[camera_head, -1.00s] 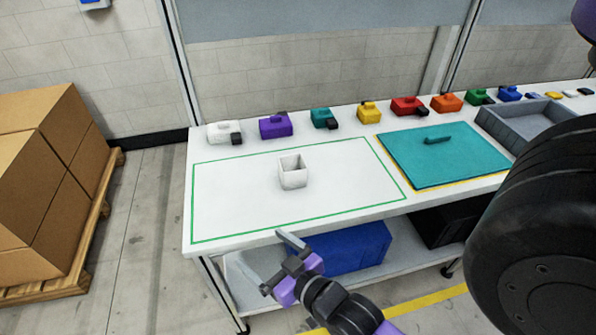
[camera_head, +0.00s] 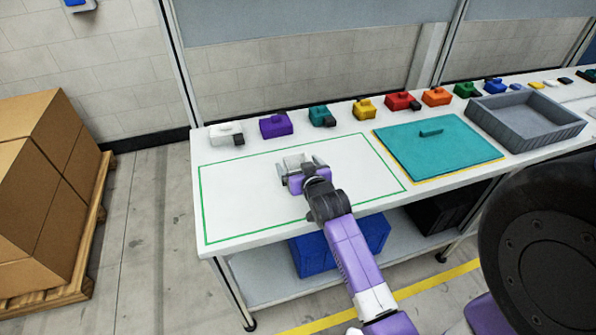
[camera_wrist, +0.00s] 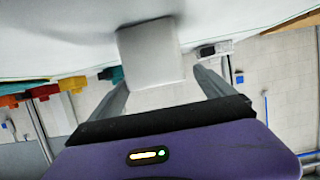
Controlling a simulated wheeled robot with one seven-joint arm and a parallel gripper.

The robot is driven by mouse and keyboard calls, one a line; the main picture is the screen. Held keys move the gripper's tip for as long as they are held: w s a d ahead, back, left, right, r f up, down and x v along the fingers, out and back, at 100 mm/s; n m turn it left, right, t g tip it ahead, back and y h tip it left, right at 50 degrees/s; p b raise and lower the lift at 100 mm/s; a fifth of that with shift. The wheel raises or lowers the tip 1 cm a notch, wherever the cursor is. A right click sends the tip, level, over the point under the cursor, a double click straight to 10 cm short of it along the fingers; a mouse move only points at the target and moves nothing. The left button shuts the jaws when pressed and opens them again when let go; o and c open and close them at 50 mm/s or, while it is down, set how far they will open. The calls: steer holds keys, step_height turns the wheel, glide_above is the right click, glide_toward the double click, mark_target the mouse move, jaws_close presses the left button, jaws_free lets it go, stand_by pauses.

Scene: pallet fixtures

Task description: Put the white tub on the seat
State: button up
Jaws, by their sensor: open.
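The white tub (camera_head: 294,160) is a small open-topped box standing on the bench inside the green outline. My gripper (camera_head: 301,165) is open at the tub, with a finger on either side, and hides much of it in the head view. In the wrist view the tub (camera_wrist: 150,50) lies between and just beyond the tips of my open gripper (camera_wrist: 160,78). I cannot see contact with the fingers. No thing is plainly marked as the seat. A teal plate with a handle (camera_head: 465,150) covers most of a yellow-outlined area to the right.
A row of coloured blocks, from white (camera_head: 224,134) and purple (camera_head: 275,125) to blue, lines the bench's back edge. A grey tray (camera_head: 520,136) stands right of the teal plate. The green-outlined area (camera_head: 240,200) is otherwise clear. Boxes (camera_head: 50,190) on a pallet stand at left.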

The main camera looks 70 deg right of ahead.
mark_target(294, 158)
steer(key=shift+p+x, duration=0.55)
steer(key=shift+x, duration=1.9)
steer(key=shift+s+d, duration=0.1)
steer(key=c, duration=1.6)
steer(key=shift+r, duration=0.15)
